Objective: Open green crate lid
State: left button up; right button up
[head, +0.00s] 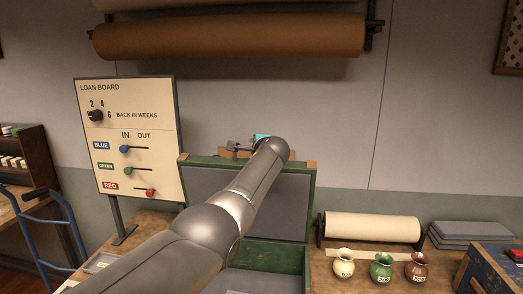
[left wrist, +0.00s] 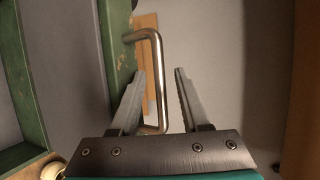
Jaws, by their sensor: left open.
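The green crate (head: 278,257) stands on the table with its green-framed lid (head: 205,163) raised upright at the back, its grey lining facing me. My left arm crosses in front of the lid. My left gripper (head: 234,147) is at the lid's top edge, partly hidden by my arm. In the left wrist view the left gripper (left wrist: 158,98) is open. A bent metal handle (left wrist: 157,75) on the lid shows between its fingers, nearer the left finger; I cannot tell whether they touch. My right gripper is not in view.
A loan board (head: 128,140) stands left of the crate. To the right are a paper roll (head: 372,227) and three small jars, cream (head: 344,264), green (head: 381,267) and brown (head: 417,267). A blue box (head: 492,270) is at the far right.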

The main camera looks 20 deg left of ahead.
pick_arm(q)
jog(key=v, duration=1.5)
dwell(0.3)
jog(key=shift+a, duration=0.1)
